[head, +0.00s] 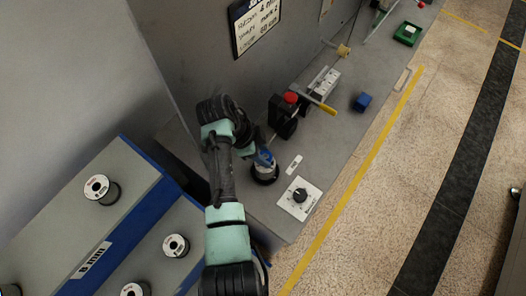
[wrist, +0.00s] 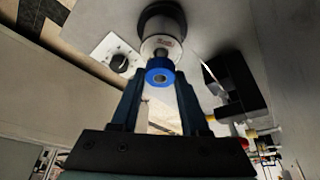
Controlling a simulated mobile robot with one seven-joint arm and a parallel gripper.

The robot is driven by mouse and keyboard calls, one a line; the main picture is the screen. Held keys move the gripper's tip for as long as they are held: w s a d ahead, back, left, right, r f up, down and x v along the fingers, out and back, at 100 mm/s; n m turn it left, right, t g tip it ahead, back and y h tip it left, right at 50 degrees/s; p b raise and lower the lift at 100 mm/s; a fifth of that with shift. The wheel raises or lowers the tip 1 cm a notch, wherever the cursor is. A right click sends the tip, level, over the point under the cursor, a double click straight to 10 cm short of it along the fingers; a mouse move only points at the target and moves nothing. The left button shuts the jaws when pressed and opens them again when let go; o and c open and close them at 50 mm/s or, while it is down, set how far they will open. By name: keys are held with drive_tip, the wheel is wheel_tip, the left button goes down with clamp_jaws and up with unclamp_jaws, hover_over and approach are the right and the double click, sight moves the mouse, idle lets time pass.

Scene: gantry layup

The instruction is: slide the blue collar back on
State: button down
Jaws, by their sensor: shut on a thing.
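The blue collar (wrist: 160,76) is a short ring between my gripper's (wrist: 160,86) two dark fingertips in the wrist view. My gripper is shut on it. Just beyond the collar, a short grey post (wrist: 161,55) rises from a pale-faced spool (wrist: 163,25) with a dark rim. The collar overlaps the post's end in this view; I cannot tell whether it is around the post or just off it. In the head view my gripper (head: 262,152) is above the spool (head: 265,174) on the grey bench, and blue shows at the fingers.
A dial plate (head: 299,197) lies right of the spool. A red-topped black block (head: 284,113) with a yellow lever (head: 321,105) stands behind. A blue block (head: 362,102) and green tray (head: 408,33) lie farther along. Several spools sit on the left rack (head: 130,190). The wall borders the bench.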

drive_tip(key=shift+f+b, duration=1.05)
drive_tip(key=shift+f, duration=0.3)
drive_tip(key=shift+c, duration=1.6)
unclamp_jaws()
drive_tip(key=b+v, duration=0.1)
drive_tip(key=v, duration=1.2)
